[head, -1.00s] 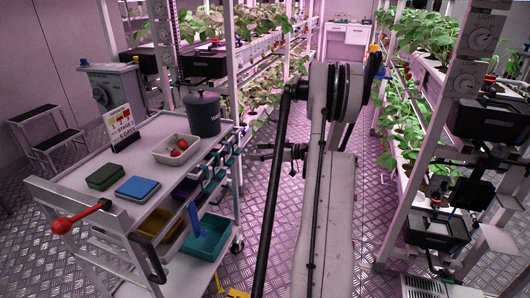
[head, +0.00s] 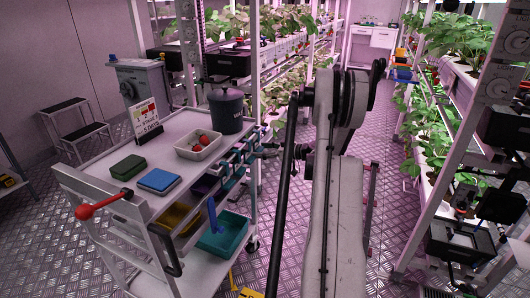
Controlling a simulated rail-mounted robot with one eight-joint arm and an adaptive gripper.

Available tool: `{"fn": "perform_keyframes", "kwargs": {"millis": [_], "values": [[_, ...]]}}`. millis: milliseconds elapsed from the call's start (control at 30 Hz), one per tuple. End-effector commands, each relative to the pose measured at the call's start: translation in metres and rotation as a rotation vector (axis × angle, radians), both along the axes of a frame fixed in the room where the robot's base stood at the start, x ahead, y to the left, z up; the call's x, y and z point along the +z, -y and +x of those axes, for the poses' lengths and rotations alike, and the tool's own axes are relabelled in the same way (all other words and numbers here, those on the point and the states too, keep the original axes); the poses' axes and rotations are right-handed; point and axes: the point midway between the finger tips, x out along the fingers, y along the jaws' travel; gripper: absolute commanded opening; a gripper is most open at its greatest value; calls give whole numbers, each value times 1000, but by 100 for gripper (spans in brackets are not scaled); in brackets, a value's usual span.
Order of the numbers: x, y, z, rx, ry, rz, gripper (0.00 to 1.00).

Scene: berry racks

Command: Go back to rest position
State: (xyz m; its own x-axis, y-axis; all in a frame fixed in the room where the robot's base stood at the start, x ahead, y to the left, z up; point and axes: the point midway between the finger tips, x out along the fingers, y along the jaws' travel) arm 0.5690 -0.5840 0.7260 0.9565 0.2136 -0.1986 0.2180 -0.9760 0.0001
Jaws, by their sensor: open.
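My arm rises through the middle of the head view, with its elbow high. The arm hides part of the wrist. I cannot tell whether the gripper touches the cart's edge. On the cart, a white tray (head: 186,152) holds red berries (head: 203,140).
A dark bin (head: 226,111), a green box (head: 128,167) and a blue box (head: 160,180) stand on the cart. A teal bin (head: 222,236) sits lower. Plant racks (head: 455,105) line the right side.

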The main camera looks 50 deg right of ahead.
Motion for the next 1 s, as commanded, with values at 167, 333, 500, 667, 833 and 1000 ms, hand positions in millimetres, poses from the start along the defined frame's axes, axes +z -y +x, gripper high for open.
{"fn": "perform_keyframes", "kwargs": {"millis": [167,333,500,667,833,1000], "values": [[0,0,0,0,0,0,59],[0,0,0,0,0,0,44],[0,0,0,0,0,0,21],[1,0,0,0,0,0,18],[4,0,0,0,0,0,18],[8,0,0,0,0,0,18]]}}
